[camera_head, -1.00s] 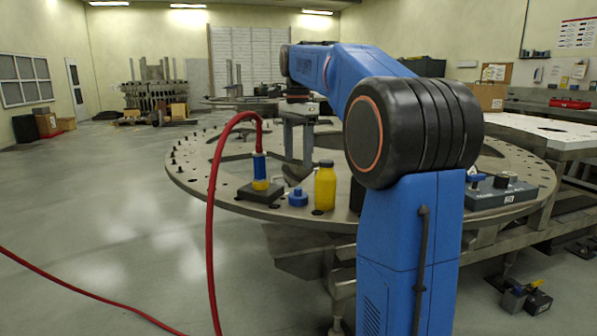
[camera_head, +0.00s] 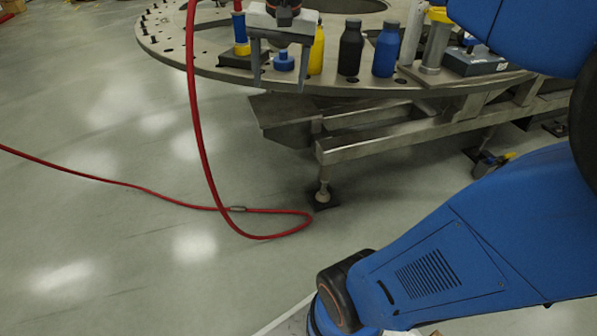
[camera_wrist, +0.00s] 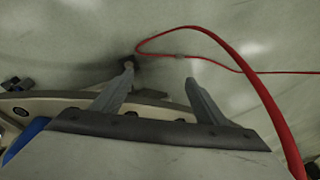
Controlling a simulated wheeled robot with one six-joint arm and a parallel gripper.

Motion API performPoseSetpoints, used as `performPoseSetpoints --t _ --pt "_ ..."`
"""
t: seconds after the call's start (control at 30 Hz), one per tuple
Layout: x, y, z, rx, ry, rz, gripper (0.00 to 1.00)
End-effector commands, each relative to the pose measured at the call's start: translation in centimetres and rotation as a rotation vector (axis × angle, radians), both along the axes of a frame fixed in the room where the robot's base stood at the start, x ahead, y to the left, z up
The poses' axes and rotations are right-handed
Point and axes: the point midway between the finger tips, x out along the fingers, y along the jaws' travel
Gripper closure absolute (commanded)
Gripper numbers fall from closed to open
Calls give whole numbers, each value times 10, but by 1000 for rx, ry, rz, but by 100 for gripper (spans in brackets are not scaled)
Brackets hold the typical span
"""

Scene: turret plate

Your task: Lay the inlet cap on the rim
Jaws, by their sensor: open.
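A small blue cap with a knob, which looks like the inlet cap (camera_head: 284,64), sits on the round metal turret plate near its front rim (camera_head: 215,75). My gripper (camera_head: 280,86) points down in front of it, so the cap shows between the two fingers in the head view. In the wrist view, my gripper (camera_wrist: 159,74) is open with only floor between its fingertips. The cap cannot be made out there. A blue and yellow fitting (camera_head: 240,32) with a red hose stands left of the cap.
A yellow bottle (camera_head: 317,52), partly behind my gripper, a black bottle (camera_head: 350,50) and a blue bottle (camera_head: 386,50) stand right of the cap. A yellow-topped metal post (camera_head: 436,45) and a grey box (camera_head: 476,62) are further right. The red hose (camera_head: 193,110) hangs to the floor, left of my gripper.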

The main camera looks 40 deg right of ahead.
Motion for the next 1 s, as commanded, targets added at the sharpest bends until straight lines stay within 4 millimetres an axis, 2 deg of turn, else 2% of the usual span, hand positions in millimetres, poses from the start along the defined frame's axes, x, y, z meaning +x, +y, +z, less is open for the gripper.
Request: performPoseSetpoints --t 0.03,0.3,0.5,0.6,0.7,1.0 --pt "-17 7 -12 -12 -14 58 34" --pt "-89 36 -86 -98 -99 392 34" --pt "-130 48 -137 -160 -150 592 34" --pt "-141 51 -154 -180 -165 651 34" --pt "-147 52 -162 -192 -174 683 34" --pt "-148 53 -164 -194 -176 693 34"
